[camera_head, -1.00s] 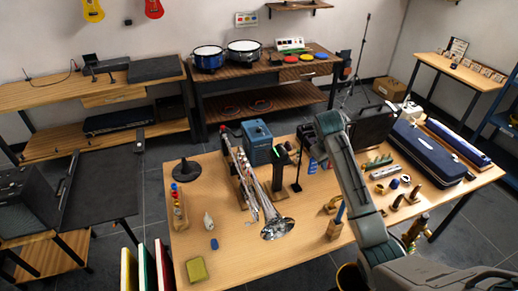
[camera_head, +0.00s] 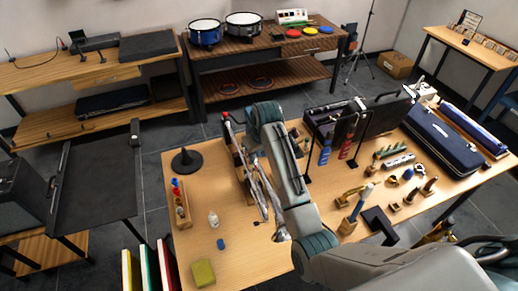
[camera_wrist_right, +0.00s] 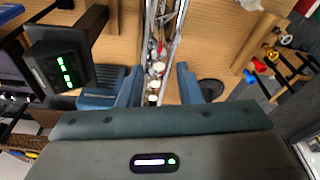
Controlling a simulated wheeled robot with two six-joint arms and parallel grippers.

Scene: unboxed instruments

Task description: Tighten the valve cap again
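The silver trumpet (camera_head: 262,192) lies along the left middle of the wooden table, bell (camera_head: 281,236) toward me. My right arm covers part of it in the head view. In the right wrist view the trumpet (camera_wrist_right: 161,30) runs down between the two blue-grey fingers of my right gripper (camera_wrist_right: 157,92). The fingers are apart, one on each side of the valve section (camera_wrist_right: 156,72), with gaps visible. I cannot tell which valve cap is loose. My left gripper is not in view.
A black device with a green display (camera_wrist_right: 62,70) stands left of the gripper in the wrist view.

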